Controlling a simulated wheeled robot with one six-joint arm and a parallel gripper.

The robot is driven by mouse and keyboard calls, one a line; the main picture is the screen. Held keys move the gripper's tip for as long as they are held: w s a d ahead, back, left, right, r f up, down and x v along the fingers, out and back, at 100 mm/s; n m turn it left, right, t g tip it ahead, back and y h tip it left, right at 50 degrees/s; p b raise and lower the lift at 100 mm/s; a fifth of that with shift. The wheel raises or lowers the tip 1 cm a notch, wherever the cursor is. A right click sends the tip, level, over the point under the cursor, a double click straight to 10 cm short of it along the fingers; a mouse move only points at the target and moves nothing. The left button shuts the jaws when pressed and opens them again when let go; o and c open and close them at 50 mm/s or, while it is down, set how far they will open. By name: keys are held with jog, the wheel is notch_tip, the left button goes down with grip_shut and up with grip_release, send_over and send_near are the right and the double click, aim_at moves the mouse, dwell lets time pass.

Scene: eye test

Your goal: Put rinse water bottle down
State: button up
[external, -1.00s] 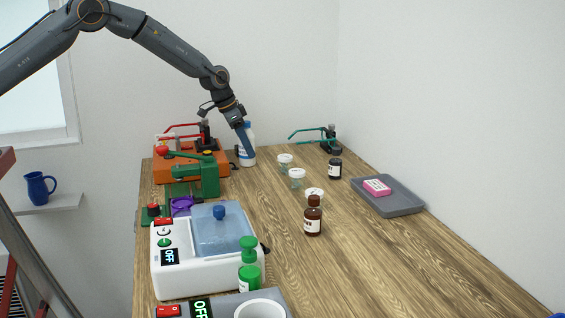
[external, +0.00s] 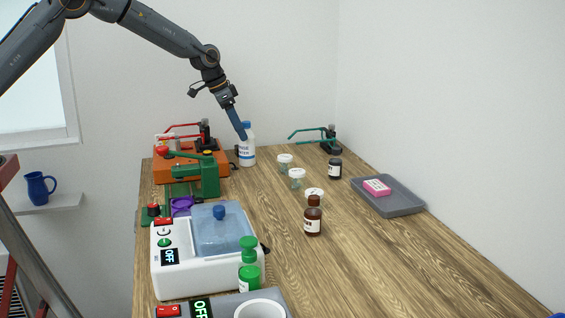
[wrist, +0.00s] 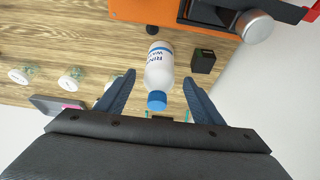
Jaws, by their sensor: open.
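The rinse water bottle (external: 247,151) is white with a blue cap and blue lettering. It stands upright on the wooden table (external: 330,240) at the far end, beside the orange machine. In the wrist view the bottle (wrist: 158,72) lies between the two spread fingers of my gripper (wrist: 158,80), with a gap on both sides. The gripper is open and holds nothing.
An orange machine (external: 188,168) stands left of the bottle, and a small black box (wrist: 203,61) is close by it. The right front of the table is clear.

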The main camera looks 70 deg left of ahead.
jog(key=shift+b+v, duration=0.6)
jog(key=shift+v, duration=1.95)
jog(key=s+d+f+h+b, duration=0.1)
jog(key=s+d, duration=0.7)
jog(key=d, duration=0.6)
jog(key=s+d+f+h+b, duration=0.1)
jog(key=s+d, duration=0.8)
jog(key=d, duration=0.5)
jog(key=s+f, duration=0.1)
jog(key=s, duration=0.2)
jog(key=s+f+g, duration=0.1)
jog(key=s, duration=0.1)
jog(key=s+f+g, duration=0.1)
jog(key=s, duration=0.2)
jog(key=shift+s+a+f+n, duration=0.25)
jog(key=shift+s+n, duration=0.05)
jog(key=shift+n, duration=0.1)
jog(key=s+a+f+y+p, duration=0.1)
jog(key=s+a+f, duration=0.1)
jog(key=s, duration=0.4)
jog(key=s+a+f+g+y+p, duration=0.1)
jog(key=s+a+f, duration=0.1)
jog(key=s+a, duration=0.2)
jog(key=s, duration=0.2)
jog(key=shift+s+m+g, duration=0.3)
jog(key=shift+s+m, duration=0.05)
jog(key=shift+m, duration=0.05)
